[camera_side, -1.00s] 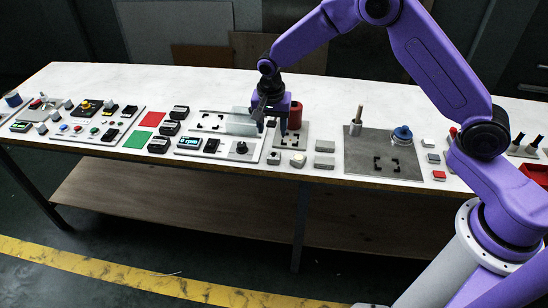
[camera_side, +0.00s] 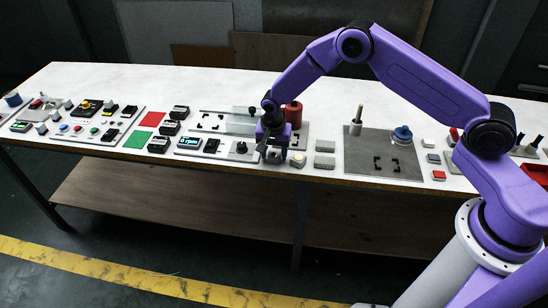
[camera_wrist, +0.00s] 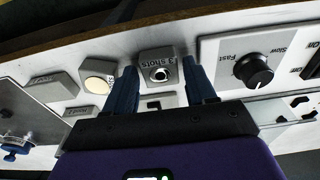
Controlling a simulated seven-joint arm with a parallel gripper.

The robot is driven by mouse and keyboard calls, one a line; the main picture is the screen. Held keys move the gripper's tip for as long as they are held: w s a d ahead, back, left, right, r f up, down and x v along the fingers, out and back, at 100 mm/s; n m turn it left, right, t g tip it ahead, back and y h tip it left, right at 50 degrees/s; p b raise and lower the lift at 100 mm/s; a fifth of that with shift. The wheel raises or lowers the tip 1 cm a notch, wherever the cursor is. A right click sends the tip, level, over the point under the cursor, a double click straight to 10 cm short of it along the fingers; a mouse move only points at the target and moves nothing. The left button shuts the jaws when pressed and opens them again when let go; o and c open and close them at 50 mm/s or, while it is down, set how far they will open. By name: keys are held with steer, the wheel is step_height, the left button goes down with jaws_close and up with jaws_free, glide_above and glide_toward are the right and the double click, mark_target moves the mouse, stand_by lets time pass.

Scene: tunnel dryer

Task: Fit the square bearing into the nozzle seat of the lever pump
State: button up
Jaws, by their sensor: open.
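My gripper (camera_wrist: 160,64) is open in the wrist view. Its two dark blue fingers stand either side of a small grey square block (camera_wrist: 159,74) with a ringed round hole and lettering on its top. The block looks like the square bearing, but I cannot be sure. In the side view my gripper (camera_side: 272,151) is low at the table's front edge and largely hides that block. A grey plate (camera_side: 375,145) carries a wooden-handled lever on a metal cylinder (camera_side: 355,122) and a blue knob; it may be the lever pump. I cannot make out the nozzle seat.
A cream-topped block (camera_side: 298,160) stands just right of my gripper. Grey blocks (camera_side: 324,153) lie beyond it. A red cylinder (camera_side: 293,115) stands behind my gripper. A panel with a black dial (camera_side: 241,148) is close on the left. The table's back strip is clear.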

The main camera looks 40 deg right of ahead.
steer(key=c, duration=1)
steer(key=shift+r, duration=0.1)
